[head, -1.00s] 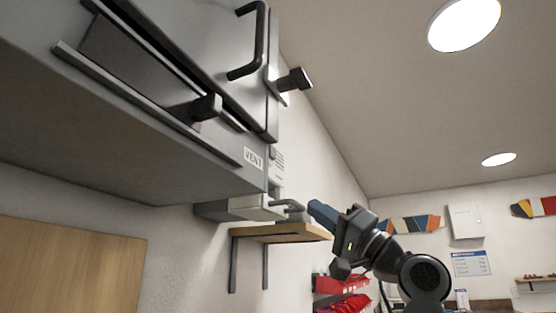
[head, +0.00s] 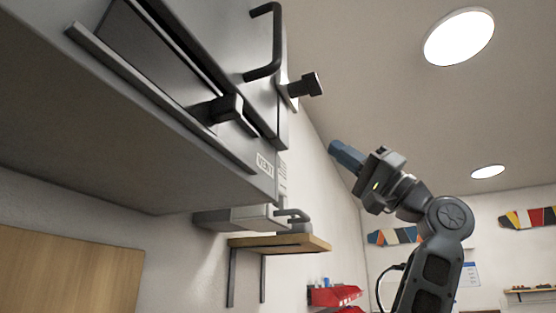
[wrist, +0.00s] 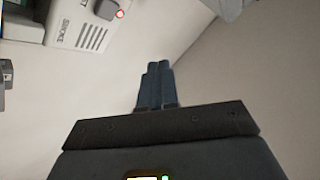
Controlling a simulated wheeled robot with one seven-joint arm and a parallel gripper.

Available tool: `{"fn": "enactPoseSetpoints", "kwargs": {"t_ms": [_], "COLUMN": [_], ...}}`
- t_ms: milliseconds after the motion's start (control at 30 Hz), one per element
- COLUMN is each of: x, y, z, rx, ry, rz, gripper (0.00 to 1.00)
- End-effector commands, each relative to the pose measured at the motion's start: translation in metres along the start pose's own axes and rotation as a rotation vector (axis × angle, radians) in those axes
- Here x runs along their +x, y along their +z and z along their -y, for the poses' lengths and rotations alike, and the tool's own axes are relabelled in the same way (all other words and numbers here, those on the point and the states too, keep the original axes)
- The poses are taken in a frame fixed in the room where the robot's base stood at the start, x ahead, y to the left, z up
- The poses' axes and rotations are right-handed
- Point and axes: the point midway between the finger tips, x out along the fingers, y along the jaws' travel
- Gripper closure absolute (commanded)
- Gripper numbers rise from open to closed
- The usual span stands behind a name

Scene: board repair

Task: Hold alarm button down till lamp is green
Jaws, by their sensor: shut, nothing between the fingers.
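In the wrist view, a pale alarm box (wrist: 84,36) with a label and slots sits at the top left. It carries a dark button (wrist: 106,8) at the picture's top edge and a small lamp (wrist: 119,13) beside it, glowing red. In the head view only a slotted edge of what looks like this box (head: 283,178) shows behind the cabinet; its button and lamp are hidden. My gripper (head: 343,154) is shut and empty, raised in free air to the right of the cabinet. In the wrist view its blue fingers (wrist: 158,72) are together, apart from the box.
A large grey cabinet (head: 90,120) marked VENT fills the upper left, with a protruding handle (head: 268,40) and knobs (head: 308,86). A wooden shelf (head: 300,244) and red bins (head: 335,295) are lower down. The space around my gripper is clear.

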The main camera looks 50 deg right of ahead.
Motion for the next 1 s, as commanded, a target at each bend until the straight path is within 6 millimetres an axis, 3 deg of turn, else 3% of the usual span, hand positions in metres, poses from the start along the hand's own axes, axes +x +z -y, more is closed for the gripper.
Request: {"fn": "enactPoseSetpoints", "kwargs": {"t_ms": [633,1000], "x": [0.049,0.061], "y": [0.037,0.045], "z": [-0.036,-0.045], "rx": [0.003,0.001], "ry": [0.0,0.0], "rz": [0.002,0.001], "gripper": [1.0,1.0]}}
